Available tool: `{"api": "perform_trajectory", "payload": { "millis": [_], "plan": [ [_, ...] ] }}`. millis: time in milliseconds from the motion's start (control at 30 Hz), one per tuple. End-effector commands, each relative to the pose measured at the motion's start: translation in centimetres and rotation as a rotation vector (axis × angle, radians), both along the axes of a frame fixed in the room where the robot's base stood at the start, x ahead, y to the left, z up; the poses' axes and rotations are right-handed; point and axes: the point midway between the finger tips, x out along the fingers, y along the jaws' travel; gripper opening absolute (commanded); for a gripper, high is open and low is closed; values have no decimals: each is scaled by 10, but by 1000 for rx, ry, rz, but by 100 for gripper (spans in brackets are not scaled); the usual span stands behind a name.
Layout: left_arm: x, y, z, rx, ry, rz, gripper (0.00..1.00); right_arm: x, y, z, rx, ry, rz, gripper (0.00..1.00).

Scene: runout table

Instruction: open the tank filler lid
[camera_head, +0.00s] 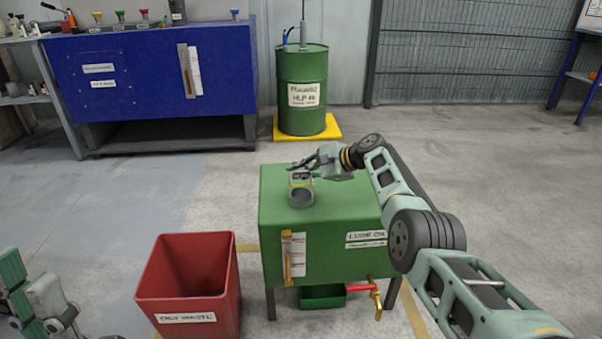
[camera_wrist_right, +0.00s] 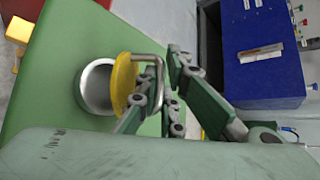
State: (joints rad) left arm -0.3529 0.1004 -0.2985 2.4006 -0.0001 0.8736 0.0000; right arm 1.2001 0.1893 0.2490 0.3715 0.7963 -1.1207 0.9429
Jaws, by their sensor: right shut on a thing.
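The green lube oil tank (camera_head: 330,225) stands in the middle of the head view. Its round grey filler neck (camera_head: 301,197) is on top; its open mouth (camera_wrist_right: 97,87) shows in the right wrist view. The yellow filler lid (camera_wrist_right: 124,83) stands raised on edge beside the mouth, and the bent metal handle (camera_wrist_right: 150,62) sticks out from it. My right gripper (camera_head: 301,163) is above the neck, shut on the handle; its fingers partly hide the handle in the right wrist view (camera_wrist_right: 166,82). My left gripper (camera_head: 29,287) is at the lower left, fingers apart, empty.
A red waste bin (camera_head: 187,280) stands left of the tank. A green drip tray (camera_head: 322,298) lies under it, near a red-handled brass tap (camera_head: 376,297). A green drum (camera_head: 303,88) and a blue cabinet (camera_head: 150,75) stand behind. Floor right of the tank is clear.

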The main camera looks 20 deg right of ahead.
Motion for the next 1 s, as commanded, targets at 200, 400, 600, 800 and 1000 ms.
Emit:
{"api": "perform_trajectory", "payload": {
  "millis": [200, 400, 600, 800, 1000],
  "plan": [
    [0, 0, 0, 0, 1, 0, 40, 0, -1, 0, -5, -2, 0, 15],
    [0, 0, 0, 0, 1, 0, 40, 0, 0, 0, -2, -1, 0, 15],
    [0, 0, 1, -1, -2, 1, 40, -1, -1, 0, -1, -1, 1, 15],
    [0, 0, 0, 0, -1, 1, 40, -8, -9, 6, -2, -3, 0, 15],
    [0, 0, 0, 0, 0, 0, 40, -23, -24, 19, -4, -4, -2, 15]
  ]
}}
